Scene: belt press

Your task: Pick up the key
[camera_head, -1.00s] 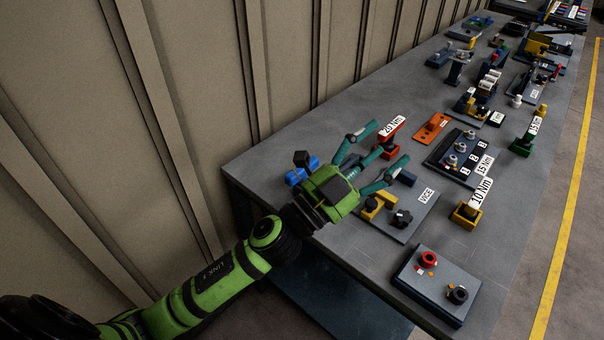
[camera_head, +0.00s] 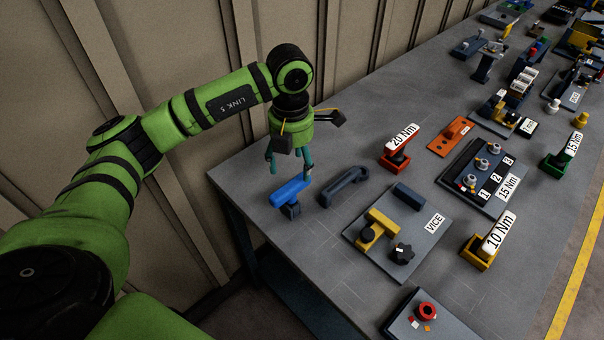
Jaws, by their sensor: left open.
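My left gripper (camera_head: 288,162) points down above the near left corner of the bench, its green fingers apart and empty. Just below the fingertips is a blue bar-shaped handle (camera_head: 290,190) on a dark upright stem. I cannot tell whether the fingers touch it. To its right a dark grey, long tool with a rounded end (camera_head: 345,186) lies on the bench. No thing is labelled as a key; I cannot tell for certain which of these two is the key. My right gripper is not in view.
The grey bench (camera_head: 300,260) stands along a ribbed wall. The VICE plate (camera_head: 410,215), a red 20 Nm tool (camera_head: 396,162), a yellow 10 Nm tool (camera_head: 478,255) and a numbered block (camera_head: 480,185) stand to the right. The bench's front left part is clear.

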